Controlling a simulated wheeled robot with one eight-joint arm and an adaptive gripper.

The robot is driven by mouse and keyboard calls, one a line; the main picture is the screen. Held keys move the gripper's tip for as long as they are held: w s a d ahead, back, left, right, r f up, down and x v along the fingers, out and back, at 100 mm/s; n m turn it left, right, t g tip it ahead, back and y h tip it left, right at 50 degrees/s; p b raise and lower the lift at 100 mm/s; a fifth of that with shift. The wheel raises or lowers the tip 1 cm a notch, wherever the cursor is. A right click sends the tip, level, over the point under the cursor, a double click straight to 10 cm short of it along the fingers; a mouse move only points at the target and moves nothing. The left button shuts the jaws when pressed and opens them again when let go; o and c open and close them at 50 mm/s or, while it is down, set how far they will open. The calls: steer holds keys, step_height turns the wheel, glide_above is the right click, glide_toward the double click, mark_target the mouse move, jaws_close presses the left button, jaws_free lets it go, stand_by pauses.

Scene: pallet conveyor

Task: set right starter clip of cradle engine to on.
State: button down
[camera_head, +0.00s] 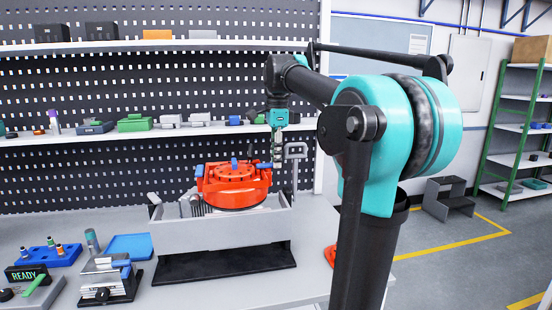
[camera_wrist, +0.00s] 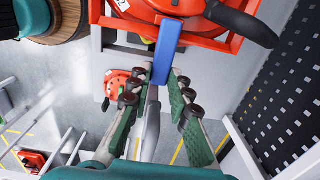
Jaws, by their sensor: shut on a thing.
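The cradle engine (camera_head: 233,190) is a red round-topped unit in a red frame, sitting in a grey cradle (camera_head: 230,232) on the bench. It carries small blue clips, with one at its left (camera_head: 200,170) and one at its right (camera_head: 264,166). My gripper (camera_head: 277,163) points down at the engine's right side. In the wrist view my gripper (camera_wrist: 158,82) has its two green-padded fingers on either side of a blue clip (camera_wrist: 167,48), shut on its near end. The clip's far end reaches the red frame (camera_wrist: 195,35). Its exact setting is hard to tell.
A grey post with a bracket (camera_head: 295,155) stands just right of the engine. A blue tray (camera_head: 130,246), a READY display (camera_head: 26,273) and a grey fixture (camera_head: 105,278) are on the bench at left. Shelves and a perforated panel (camera_head: 120,95) stand behind.

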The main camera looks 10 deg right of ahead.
stand_by(0.3)
steer(key=c, duration=1.7)
jaws_free()
step_height(320, 180, up, 12)
steer(key=shift+s+d, duration=0.1)
steer(key=shift+s, duration=0.1)
